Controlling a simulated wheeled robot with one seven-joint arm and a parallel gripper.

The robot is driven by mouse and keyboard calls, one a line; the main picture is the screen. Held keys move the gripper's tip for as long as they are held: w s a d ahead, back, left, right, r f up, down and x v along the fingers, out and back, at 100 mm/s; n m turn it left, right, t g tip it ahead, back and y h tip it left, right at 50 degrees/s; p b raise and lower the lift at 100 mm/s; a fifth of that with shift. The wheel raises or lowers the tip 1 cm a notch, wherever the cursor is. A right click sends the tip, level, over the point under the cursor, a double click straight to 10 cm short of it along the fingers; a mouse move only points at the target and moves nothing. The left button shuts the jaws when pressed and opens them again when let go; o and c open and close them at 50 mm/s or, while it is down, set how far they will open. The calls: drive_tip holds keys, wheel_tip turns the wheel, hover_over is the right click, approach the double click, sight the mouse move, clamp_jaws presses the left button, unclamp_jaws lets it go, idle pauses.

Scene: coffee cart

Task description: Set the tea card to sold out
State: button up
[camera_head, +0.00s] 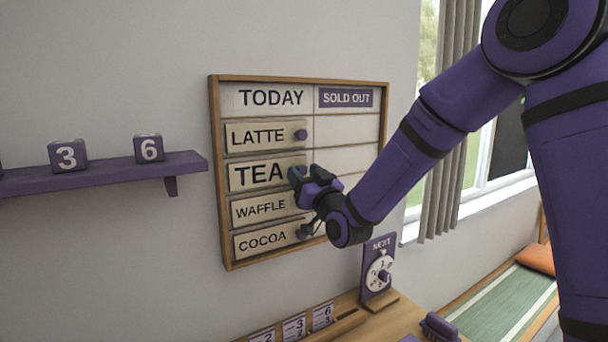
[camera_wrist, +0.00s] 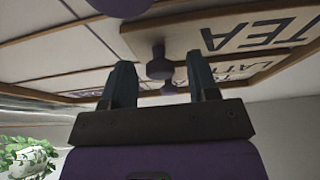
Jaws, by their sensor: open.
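The tea card (camera_head: 258,175) is in the left, TODAY column of the menu board (camera_head: 214,180), second row from the top. It also shows in the wrist view (camera_wrist: 245,32), with its purple knob (camera_wrist: 159,66). My gripper (camera_head: 300,175) is at the card's right end, in front of the board, and partly hides the knob in the head view. In the wrist view my gripper (camera_wrist: 160,80) is open, with one finger on each side of the knob in the picture. I cannot tell whether either finger touches it. The SOLD OUT column (camera_head: 346,131) has no card in the tea row that I can see.
The latte card (camera_head: 258,135) is above the tea card; the waffle card (camera_head: 258,209) and cocoa card (camera_head: 260,241) are below, all at left. A purple shelf (camera_head: 110,173) with number cubes is left of the board. A NEXT dial (camera_head: 378,270) stands on the counter below.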

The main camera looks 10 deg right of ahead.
drive_tip(key=shift+w+r, duration=0.1)
drive_tip(key=shift+w, duration=0.1)
clamp_jaws()
drive_tip(key=w+d, duration=0.3)
drive_tip(key=d, duration=0.4)
drive_tip(key=w+d, duration=0.3)
drive_tip(key=d, duration=0.5)
drive_tip(key=w+d, duration=0.3)
drive_tip(key=d, duration=0.4)
drive_tip(key=shift+w+d, duration=0.15)
drive_tip(key=shift+d, duration=0.05)
drive_tip(key=shift+w+d, duration=0.3)
drive_tip(key=shift+d, duration=0.55)
drive_tip(key=shift+c, duration=0.7)
unclamp_jaws()
drive_tip(key=shift+o, duration=0.7)
